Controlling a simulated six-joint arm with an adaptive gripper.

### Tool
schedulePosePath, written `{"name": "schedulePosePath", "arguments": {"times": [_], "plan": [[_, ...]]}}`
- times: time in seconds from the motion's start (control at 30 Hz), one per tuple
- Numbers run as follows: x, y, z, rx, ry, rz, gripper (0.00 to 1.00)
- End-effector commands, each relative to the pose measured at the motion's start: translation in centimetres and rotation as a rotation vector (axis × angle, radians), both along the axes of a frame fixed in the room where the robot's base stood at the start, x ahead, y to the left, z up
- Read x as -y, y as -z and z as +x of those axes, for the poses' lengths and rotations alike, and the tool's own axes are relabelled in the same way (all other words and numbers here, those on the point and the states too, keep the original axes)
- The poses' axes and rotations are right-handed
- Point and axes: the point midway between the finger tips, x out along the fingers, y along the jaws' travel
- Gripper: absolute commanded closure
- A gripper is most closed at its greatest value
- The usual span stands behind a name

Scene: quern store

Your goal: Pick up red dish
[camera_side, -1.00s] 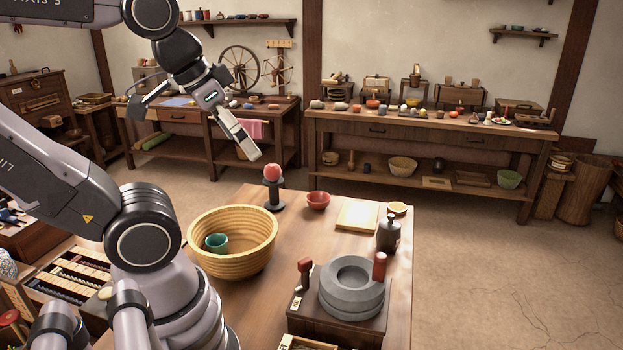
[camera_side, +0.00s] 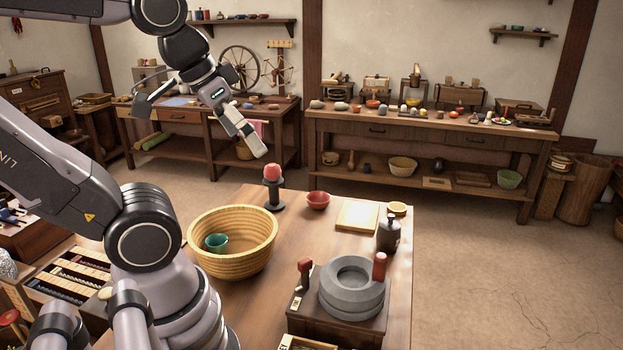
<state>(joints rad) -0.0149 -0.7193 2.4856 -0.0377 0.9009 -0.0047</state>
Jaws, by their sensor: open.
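The red dish (camera_side: 318,201) is a small round bowl standing upright on the wooden table, toward its far edge. My gripper (camera_side: 259,151) is in the air above the far part of the table, up and to the left of the dish in the picture. It is open and apart from the dish. Its fingers point down and to the right, and I see no object between them.
A dark stand (camera_side: 274,190) with a red ball (camera_side: 272,172) on top rises just below my gripper. A large basket (camera_side: 232,264) holds a green cup (camera_side: 216,243). A pale board (camera_side: 357,217), dark bottle (camera_side: 388,234) and stone quern (camera_side: 352,299) stand to the right.

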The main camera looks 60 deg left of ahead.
Motion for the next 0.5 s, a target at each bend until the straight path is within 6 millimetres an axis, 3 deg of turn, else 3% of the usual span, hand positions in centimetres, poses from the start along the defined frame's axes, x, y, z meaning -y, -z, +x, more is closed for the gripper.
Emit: {"name": "schedulePosePath", "arguments": {"times": [0.17, 0.3, 0.43, 0.5], "plan": [[1.5, 0.0, 4.6, -0.120, -0.191, -0.257, 0.00], [1.8, 0.4, 11.2, -0.218, -0.441, -0.565, 0.00], [-0.1, 1.5, 17.9, -0.277, -0.696, -0.855, 0.00], [-2.1, 2.6, 21.6, -0.294, -0.840, -1.012, 0.00]]}}
